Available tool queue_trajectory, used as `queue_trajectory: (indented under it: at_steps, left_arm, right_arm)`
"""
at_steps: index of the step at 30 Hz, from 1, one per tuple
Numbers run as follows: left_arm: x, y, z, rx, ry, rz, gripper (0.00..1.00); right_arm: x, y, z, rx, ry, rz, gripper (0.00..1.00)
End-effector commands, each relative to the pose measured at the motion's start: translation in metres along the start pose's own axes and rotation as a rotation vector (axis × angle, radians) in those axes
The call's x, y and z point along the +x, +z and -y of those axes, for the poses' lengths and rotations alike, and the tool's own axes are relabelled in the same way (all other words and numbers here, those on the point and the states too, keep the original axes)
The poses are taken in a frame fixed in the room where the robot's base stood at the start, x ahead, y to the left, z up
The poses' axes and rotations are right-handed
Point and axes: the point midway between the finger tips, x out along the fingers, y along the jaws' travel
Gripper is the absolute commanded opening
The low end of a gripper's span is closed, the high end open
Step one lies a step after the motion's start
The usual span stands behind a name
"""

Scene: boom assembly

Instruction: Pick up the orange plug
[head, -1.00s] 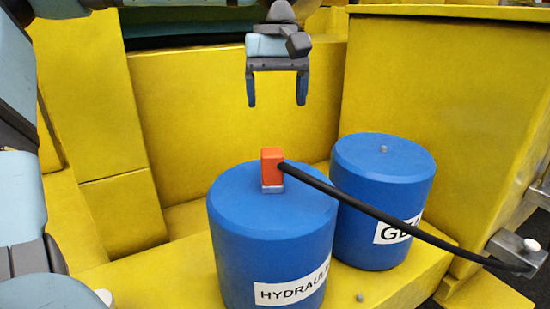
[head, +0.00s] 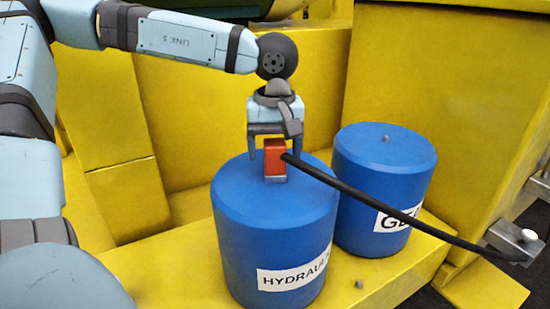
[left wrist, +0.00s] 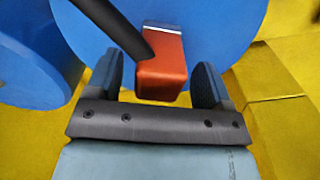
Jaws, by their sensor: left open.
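The orange plug (head: 274,158) stands upright on top of the blue canister labelled HYDRAUL (head: 240,215), with a pale metal base under it. A black cable (head: 370,208) runs from its right side. My left gripper (head: 269,155) is pointing down over the plug, jaws open, with one finger on either side of it. In the left wrist view the orange plug (left wrist: 162,70) lies between the two open fingers (left wrist: 160,85), with visible gaps to both. The cable crosses near one finger there. My right gripper is not in view.
A second blue canister (head: 385,170) with a partly hidden label stands to the right. The cable's far end meets a grey metal bracket (head: 515,242). Yellow walls (head: 440,100) rise behind and to the right. The yellow ledge (head: 345,285) in front is mostly clear.

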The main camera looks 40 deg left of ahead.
Motion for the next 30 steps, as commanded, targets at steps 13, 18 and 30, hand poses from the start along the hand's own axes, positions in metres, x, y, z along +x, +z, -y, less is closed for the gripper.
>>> queue_trajectory:
  at_steps: [13, 18, 30]
  left_arm:
    - [0.016, 0.0, 0.0, -0.001, 0.0, -0.001, 0.63]
    - [0.016, 0.0, 0.0, -0.001, 0.0, -0.001, 0.24]
    - [0.012, -0.001, -0.001, -0.001, 0.001, -0.003, 0.0]
  right_arm:
    - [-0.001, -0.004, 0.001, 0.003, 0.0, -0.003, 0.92]
    - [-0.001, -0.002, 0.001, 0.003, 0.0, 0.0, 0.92]
    - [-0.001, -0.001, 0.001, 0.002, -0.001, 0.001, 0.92]
